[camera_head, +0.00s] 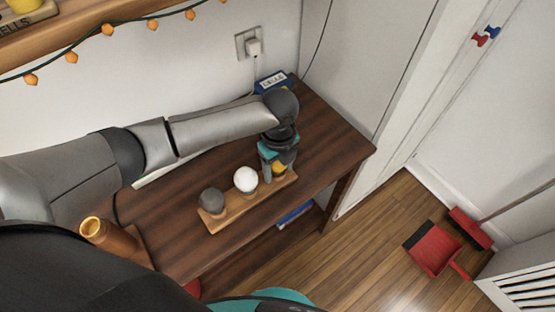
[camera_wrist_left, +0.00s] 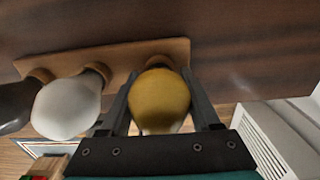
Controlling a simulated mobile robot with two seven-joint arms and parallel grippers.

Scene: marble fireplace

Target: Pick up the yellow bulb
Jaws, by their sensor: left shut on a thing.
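The yellow bulb (camera_head: 279,168) is at the right end of a wooden holder (camera_head: 217,222) on the dark wooden table. In the left wrist view the yellow bulb (camera_wrist_left: 160,100) sits between the two fingers. My left gripper (camera_head: 276,175) points down over it and is shut on it. The bulb's base is over the holder's right end; I cannot tell whether it is clear of its socket. A white bulb (camera_head: 246,180) stands in the middle of the holder and a grey bulb (camera_head: 211,201) at its left end. My right gripper is not in view.
A blue box (camera_head: 271,83) lies at the back of the table (camera_head: 335,145) below a wall plug. A brown cylindrical object (camera_head: 108,236) stands at the front left. A red dustpan (camera_head: 432,250) lies on the floor. The table's right part is clear.

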